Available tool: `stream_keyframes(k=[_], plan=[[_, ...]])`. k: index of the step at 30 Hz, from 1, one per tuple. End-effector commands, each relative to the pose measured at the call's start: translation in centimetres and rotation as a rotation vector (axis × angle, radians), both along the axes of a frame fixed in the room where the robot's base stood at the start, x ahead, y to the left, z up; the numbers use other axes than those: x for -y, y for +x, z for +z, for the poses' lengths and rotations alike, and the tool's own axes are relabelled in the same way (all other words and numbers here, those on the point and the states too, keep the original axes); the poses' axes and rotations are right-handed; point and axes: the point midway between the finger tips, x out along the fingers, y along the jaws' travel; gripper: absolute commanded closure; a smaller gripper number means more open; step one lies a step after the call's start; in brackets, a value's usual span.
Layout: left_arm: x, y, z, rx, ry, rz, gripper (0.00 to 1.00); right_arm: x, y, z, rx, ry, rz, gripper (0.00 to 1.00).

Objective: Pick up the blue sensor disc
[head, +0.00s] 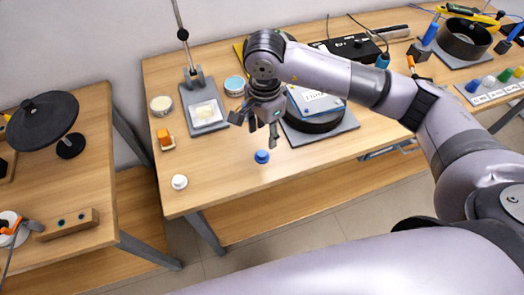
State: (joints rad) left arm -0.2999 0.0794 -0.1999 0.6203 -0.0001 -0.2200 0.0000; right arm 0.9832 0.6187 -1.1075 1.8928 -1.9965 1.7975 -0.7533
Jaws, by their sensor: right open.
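The blue sensor disc (262,157) lies on the wooden table (225,185) near its front edge. It is small and round, with a raised knob on top. My right gripper (257,133) is open and points down over the table, just above and behind the disc in the picture. Its fingers appear apart from the disc. Nothing shows between the fingers. My left gripper is out of view.
A white disc (180,182) and an orange block (165,139) lie to the left. A grey stand (204,115) and round dishes (161,105) are behind. A blue-and-white box (316,104) sits right of the gripper. Table between the discs is clear.

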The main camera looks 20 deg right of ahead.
Motion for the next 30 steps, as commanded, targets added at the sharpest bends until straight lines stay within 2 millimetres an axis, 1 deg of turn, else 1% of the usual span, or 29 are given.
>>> stream_keyframes(k=[1,4,6,10,13,17,18,21,24,30], plan=[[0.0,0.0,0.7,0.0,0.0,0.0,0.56,0.0,-0.1,-0.9,-0.006,-0.001,-0.001,0.54],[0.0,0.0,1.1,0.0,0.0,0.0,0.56,0.0,-0.1,-2.6,-0.005,0.0,-0.001,0.54],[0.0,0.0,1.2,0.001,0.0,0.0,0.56,-0.1,0.0,-3.4,-0.002,0.001,0.0,0.54],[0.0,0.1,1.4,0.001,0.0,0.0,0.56,-0.1,0.0,-4.2,0.0,0.001,0.0,0.54],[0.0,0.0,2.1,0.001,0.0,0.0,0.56,-0.2,0.0,-4.9,-0.005,0.002,-0.001,0.54],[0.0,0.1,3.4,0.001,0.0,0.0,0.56,-0.5,0.2,-6.7,-0.006,0.001,-0.001,0.54],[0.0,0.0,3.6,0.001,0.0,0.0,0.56,-0.5,0.3,-7.5,-0.005,0.0,-0.001,0.54],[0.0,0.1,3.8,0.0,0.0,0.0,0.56,-0.5,0.4,-8.7,-0.004,0.002,-0.001,0.54],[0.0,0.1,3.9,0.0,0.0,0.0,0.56,-0.5,0.4,-9.4,-0.001,0.002,0.0,0.54],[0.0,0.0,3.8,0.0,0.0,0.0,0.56,-0.5,0.4,-9.5,0.0,0.002,0.001,0.54]])
